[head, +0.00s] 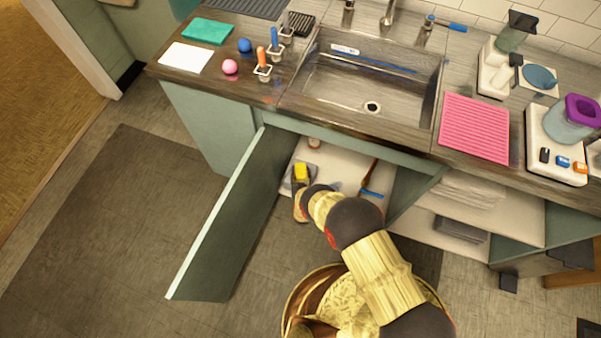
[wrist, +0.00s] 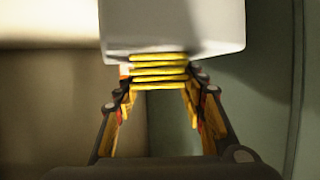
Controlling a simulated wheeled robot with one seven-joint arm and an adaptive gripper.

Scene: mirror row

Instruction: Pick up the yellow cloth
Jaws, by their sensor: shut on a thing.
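The yellow cloth (wrist: 158,69) shows in the wrist view as a folded stack of several layers. My gripper (wrist: 160,84) is shut on it, with a fingertip at each side of the stack. In the head view the cloth (head: 301,170) is a small yellow patch inside the open cabinet under the sink, and my arm reaches in to it. My gripper (head: 301,184) is partly hidden there by my own arm. A pale block-like thing (wrist: 175,25) stands right behind or above the cloth in the wrist view; I cannot tell whether they touch.
The open cabinet door (head: 225,225) stands left of my arm. The sink (head: 365,80) and counter edge lie above the opening. A brush-like item with a blue part (head: 371,190) lies right of the gripper in the cabinet. The floor at left is clear.

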